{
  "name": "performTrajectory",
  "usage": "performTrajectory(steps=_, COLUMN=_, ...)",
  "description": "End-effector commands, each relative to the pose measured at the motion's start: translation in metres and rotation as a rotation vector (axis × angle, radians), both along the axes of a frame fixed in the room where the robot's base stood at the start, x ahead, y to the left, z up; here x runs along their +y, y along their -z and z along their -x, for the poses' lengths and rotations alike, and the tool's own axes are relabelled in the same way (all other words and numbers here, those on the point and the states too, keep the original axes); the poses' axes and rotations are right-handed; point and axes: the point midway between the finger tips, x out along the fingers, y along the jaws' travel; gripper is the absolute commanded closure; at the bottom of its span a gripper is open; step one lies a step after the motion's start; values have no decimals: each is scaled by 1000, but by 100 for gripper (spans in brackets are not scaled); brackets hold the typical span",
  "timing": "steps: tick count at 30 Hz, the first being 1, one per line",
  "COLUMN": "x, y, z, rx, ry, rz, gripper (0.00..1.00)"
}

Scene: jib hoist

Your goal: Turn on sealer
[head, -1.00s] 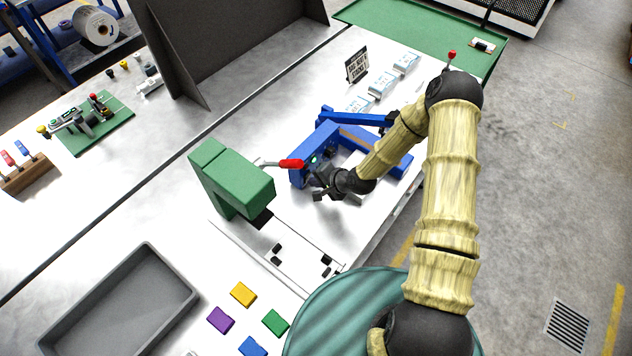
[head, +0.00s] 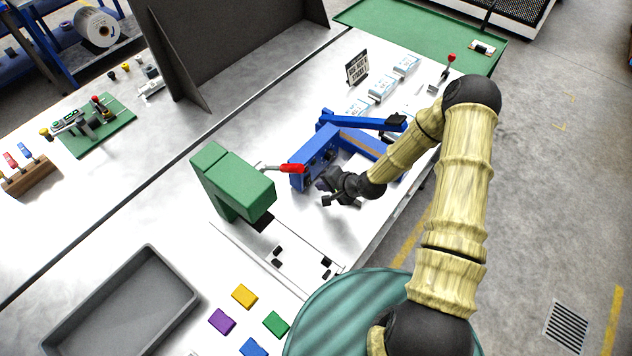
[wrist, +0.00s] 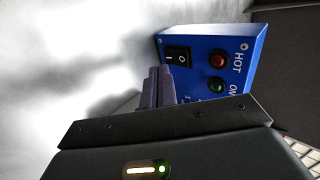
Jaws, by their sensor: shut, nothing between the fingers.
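The blue sealer (head: 312,158) stands on the white bench, its blue arm with a black end (head: 365,121) raised above its base. In the wrist view its front panel (wrist: 232,50) carries a black rocker switch (wrist: 177,56) marked I and O, a red lamp (wrist: 219,61) labelled HOT and a green lamp (wrist: 216,86) labelled ON. Both lamps look dark. My gripper (wrist: 159,76) is shut and empty, its fingertips close to the rocker switch; I cannot tell whether they touch. In the head view my gripper (head: 326,190) is just in front of the sealer, on the panel's side.
A green machine (head: 232,180) with a red-handled lever (head: 291,168) stands just left of the sealer. White packets (head: 383,86) and a small sign (head: 357,67) are behind it. A grey tray (head: 120,305) and coloured blocks (head: 243,295) lie nearer the front.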

Motion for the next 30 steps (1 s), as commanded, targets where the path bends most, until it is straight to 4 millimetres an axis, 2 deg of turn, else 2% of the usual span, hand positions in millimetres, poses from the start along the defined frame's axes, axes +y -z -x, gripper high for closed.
performTrajectory(steps=3, x=-16, y=-9, z=8, rx=-2, ry=6, rz=0, gripper=100)
performTrajectory(steps=18, x=-51, y=-68, z=43, rx=-1, ry=-10, rz=-1, gripper=100)
performTrajectory(steps=30, x=-55, y=-74, z=47, rx=2, ry=-11, rz=0, gripper=100)
